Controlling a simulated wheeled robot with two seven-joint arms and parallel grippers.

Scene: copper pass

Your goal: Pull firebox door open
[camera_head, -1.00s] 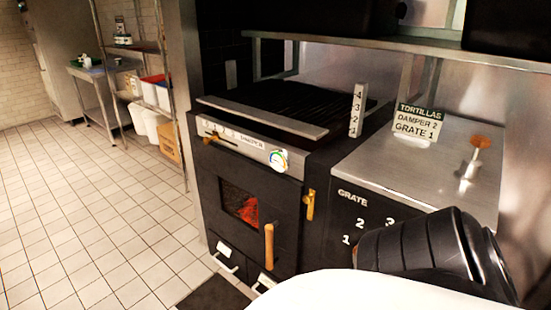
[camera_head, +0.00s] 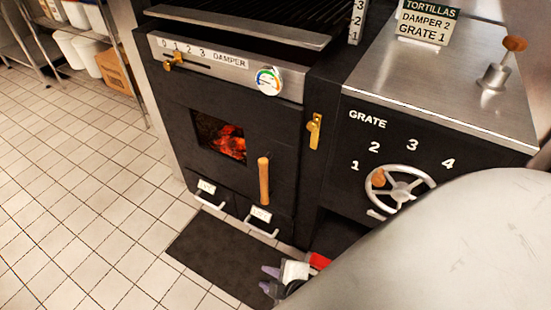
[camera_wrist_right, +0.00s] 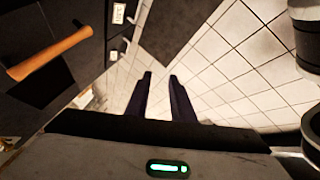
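The firebox door (camera_head: 230,175) is a black panel, seen shut, with a window (camera_head: 220,137) of glowing embers. Its upright wooden handle (camera_head: 264,181) is on the right part of the door. A brass latch (camera_head: 314,131) sits on the frame right of the door. My right gripper (camera_head: 268,279) is low in front of the stove, below and apart from the handle, over the floor. In the right wrist view its two dark fingers (camera_wrist_right: 160,78) are apart with bare floor between them, and the handle (camera_wrist_right: 50,53) lies to their left. My left gripper is not in view.
A damper slider (camera_head: 173,61) and a round gauge (camera_head: 268,80) are above the door. Two drawers with metal handles (camera_head: 210,202) are below it. A grate wheel (camera_head: 400,190) is on the right panel. A dark mat (camera_head: 215,255) lies in front; tiled floor at left is clear.

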